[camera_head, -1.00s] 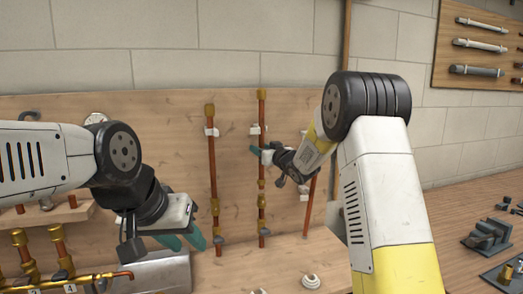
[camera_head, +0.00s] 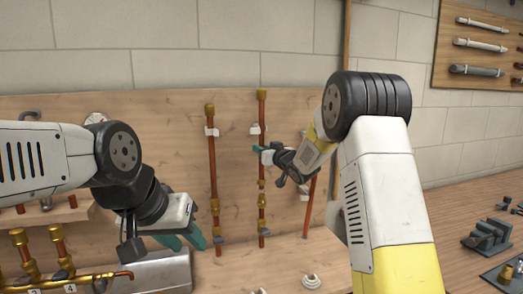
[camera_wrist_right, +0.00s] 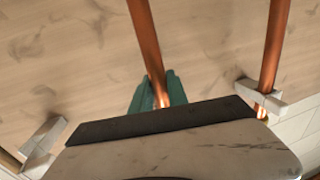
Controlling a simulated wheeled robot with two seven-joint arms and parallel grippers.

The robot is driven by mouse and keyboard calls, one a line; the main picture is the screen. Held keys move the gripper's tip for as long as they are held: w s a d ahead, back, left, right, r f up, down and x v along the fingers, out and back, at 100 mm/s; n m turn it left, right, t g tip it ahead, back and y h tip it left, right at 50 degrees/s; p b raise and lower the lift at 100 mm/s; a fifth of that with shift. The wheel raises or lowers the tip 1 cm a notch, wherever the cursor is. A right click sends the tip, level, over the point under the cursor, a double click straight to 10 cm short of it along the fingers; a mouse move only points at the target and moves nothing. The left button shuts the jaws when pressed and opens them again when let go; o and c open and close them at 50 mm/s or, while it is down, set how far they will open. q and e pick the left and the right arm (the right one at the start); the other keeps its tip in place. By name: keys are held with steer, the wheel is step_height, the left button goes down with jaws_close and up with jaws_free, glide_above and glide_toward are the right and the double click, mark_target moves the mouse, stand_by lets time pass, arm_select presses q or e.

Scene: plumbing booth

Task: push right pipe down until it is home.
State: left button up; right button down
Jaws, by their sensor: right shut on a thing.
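Two tall copper pipes stand upright against the wooden back board. The right pipe (camera_head: 262,112) of this pair has a brass fitting at its top and brass fittings lower down. My right gripper (camera_head: 262,150) is shut on it partway up, below a white clip. In the right wrist view the pipe (camera_wrist_right: 146,40) runs between the green fingers (camera_wrist_right: 158,90) of my gripper. The pipe's lower end meets a grey fitting (camera_head: 264,232) near the bench; whether it is fully seated I cannot tell. My left gripper (camera_head: 190,238) hangs empty at lower left, its green fingers apart.
The left pipe (camera_head: 212,165) stands beside it in a white clip. A third pipe (camera_head: 309,205) is partly hidden behind my right arm. Brass valves on a manifold (camera_head: 65,284) are at lower left. A white ring-shaped part (camera_head: 311,281) lies on the bench. Grey tools stand at right.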

stand_by(0.8)
step_height(320, 180, down, 6)
steer(key=shift+r, duration=0.2)
steer(key=c, duration=1.3)
jaws_free()
steer(key=shift+s+r, duration=0.1)
steer(key=shift+s+d, duration=0.25)
steer(key=shift+s, duration=0.05)
steer(key=v, duration=0.7)
